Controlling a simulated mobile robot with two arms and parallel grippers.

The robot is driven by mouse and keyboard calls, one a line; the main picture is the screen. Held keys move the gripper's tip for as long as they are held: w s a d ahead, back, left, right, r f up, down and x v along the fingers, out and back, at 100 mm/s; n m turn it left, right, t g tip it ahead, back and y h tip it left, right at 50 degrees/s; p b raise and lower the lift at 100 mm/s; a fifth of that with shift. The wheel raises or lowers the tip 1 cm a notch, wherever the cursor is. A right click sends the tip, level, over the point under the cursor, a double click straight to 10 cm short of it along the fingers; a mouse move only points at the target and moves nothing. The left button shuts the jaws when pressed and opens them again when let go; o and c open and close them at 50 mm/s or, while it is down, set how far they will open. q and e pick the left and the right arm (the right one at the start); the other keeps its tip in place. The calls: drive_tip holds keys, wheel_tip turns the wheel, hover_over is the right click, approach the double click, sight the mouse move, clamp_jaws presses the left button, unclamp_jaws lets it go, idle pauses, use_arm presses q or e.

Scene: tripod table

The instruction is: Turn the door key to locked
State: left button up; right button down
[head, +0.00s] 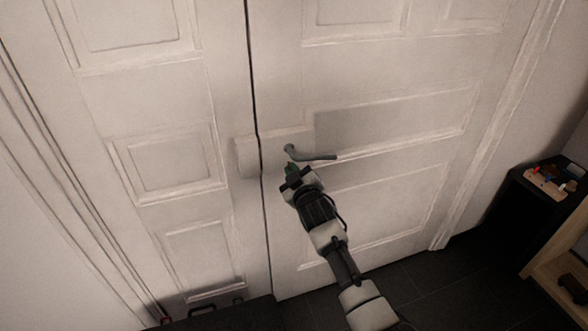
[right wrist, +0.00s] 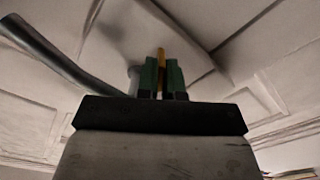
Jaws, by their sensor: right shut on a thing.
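My right gripper (head: 291,169) is just below the handle at the door's left edge. In the right wrist view, its green fingers (right wrist: 162,76) are shut on a brass-coloured key (right wrist: 161,55), which shows as a narrow strip between them. The handle (right wrist: 58,60) also shows there, at upper left. The keyhole and most of the key are hidden by the fingers, so its turn angle cannot be told. My left gripper is not in view.
A second white door leaf (head: 170,100) stands left of the dark gap. A dark-topped shelf (head: 520,200) with a small wooden tray (head: 545,187) of objects stands at the right. The lever sits close above my right gripper.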

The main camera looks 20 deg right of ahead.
drive_tip(key=n, duration=0.5)
drive_tip(key=shift+f+n, duration=0.1)
drive_tip(key=shift+n, duration=0.3)
drive_tip(key=n, duration=0.5)
drive_tip(key=shift+a+f, duration=0.1)
drive_tip(key=shift+f, duration=0.05)
drive_tip(key=shift+n, duration=0.3)
drive_tip(key=c, duration=1.3)
unclamp_jaws()
drive_tip(key=s, duration=1)
drive_tip(key=shift+s+d, duration=0.2)
drive_tip(key=shift+s, duration=0.2)
